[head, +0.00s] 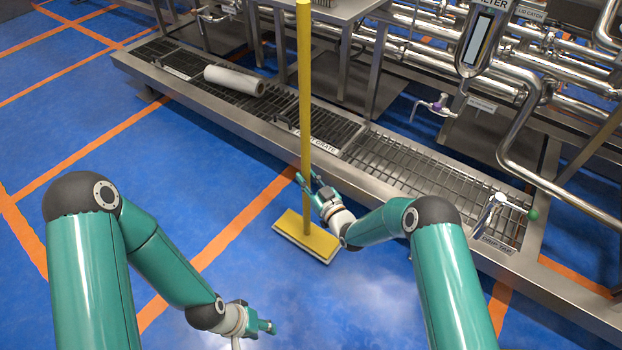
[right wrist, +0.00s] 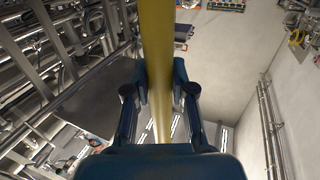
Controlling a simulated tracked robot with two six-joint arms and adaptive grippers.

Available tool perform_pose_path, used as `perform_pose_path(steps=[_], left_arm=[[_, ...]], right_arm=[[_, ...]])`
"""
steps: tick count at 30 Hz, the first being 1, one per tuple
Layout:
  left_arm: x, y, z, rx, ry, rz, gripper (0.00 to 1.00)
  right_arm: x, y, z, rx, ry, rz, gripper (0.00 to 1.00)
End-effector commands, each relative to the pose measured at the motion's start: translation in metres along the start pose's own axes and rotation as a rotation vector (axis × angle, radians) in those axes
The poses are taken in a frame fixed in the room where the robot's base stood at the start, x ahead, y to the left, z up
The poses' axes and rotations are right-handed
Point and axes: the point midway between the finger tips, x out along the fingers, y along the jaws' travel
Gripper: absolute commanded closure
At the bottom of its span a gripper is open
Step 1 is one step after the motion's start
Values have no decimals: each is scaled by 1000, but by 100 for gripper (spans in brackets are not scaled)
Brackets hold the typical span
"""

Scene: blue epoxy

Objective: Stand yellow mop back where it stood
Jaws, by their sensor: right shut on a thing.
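The yellow mop (head: 305,110) stands upright on the blue floor in the head view, its flat yellow head (head: 306,237) down on the floor in front of the metal grating. My right gripper (head: 312,184) is at the lower part of the handle, shut on it. In the right wrist view the yellow handle (right wrist: 157,60) runs between the two fingers of the right gripper (right wrist: 159,95). My left gripper (head: 268,327) is low in the head view, away from the mop; its finger gap is not clear.
A long metal platform with grates (head: 400,165) runs behind the mop, with a white roll (head: 234,80) lying on it. Steel pipes (head: 560,105) and a small tap (head: 490,208) stand at the right. Orange lines (head: 235,230) cross the floor. Open floor lies at left.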

Motion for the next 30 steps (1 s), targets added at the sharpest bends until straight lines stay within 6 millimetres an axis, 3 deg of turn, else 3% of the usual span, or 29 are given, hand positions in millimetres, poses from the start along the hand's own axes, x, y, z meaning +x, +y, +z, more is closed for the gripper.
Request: perform_pose_path(steps=[8,9,13,24,30], left_arm=[[5,-2,0,0,0,0,60],[4,-2,0,0,0,0,60],[4,-2,0,0,0,0,60],[4,-2,0,0,0,0,60],[4,-1,0,0,0,0,60]], right_arm=[[1,1,2,-3,8,1,100],[1,1,1,-3,8,1,70],[1,1,2,-2,5,1,48],[-2,0,6,1,-4,0,47],[-19,0,6,2,-3,1,47]])
